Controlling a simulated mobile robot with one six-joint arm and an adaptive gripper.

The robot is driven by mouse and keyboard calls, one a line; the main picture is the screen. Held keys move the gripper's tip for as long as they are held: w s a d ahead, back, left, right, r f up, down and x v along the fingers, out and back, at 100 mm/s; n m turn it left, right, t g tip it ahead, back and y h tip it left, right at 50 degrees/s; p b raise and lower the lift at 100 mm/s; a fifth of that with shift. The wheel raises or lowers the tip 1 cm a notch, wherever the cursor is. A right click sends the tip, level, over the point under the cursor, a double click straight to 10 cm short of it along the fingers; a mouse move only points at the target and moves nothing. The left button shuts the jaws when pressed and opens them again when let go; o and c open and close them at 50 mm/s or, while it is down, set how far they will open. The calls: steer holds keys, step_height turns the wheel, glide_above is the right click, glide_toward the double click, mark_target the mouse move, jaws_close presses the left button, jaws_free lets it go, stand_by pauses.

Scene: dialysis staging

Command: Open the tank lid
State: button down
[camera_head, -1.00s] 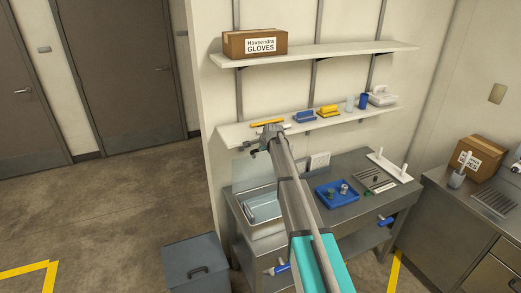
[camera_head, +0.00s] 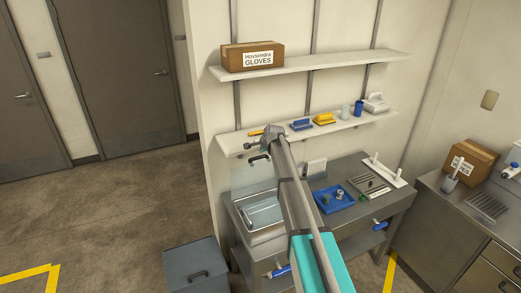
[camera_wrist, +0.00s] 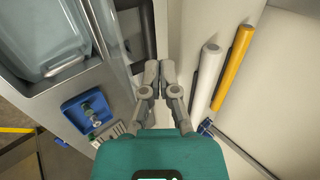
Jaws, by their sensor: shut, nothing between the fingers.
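The steel tank (camera_head: 258,212) is set in the left end of the metal bench and holds a pale blue-grey container (camera_head: 262,212). A clear lid (camera_head: 250,178) appears to stand upright at the tank's back edge, with a black handle (camera_head: 258,158) near its top. The tank opening looks uncovered. My gripper (camera_head: 262,143) is shut and empty, up near the lower shelf, just above the handle and seemingly apart from it. In the wrist view my gripper (camera_wrist: 160,68) has its fingertips together, and the tank (camera_wrist: 55,65) lies at upper left.
The lower shelf (camera_head: 345,122) is close to my gripper; a white rod (camera_wrist: 205,78) and a yellow rod (camera_wrist: 233,65) lie there. A blue tray (camera_head: 333,198) sits right of the tank. A grey bin (camera_head: 195,268) stands on the floor at left.

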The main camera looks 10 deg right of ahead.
steer(key=shift+w+r+p+v, duration=0.15)
steer(key=shift+p+v, duration=0.5)
steer(key=shift+v, duration=0.25)
steer(key=shift+w+r+p+v, duration=0.1)
steer(key=shift+w+p+v, duration=0.05)
steer(key=shift+p+v, duration=0.6)
steer(key=shift+r, duration=0.1)
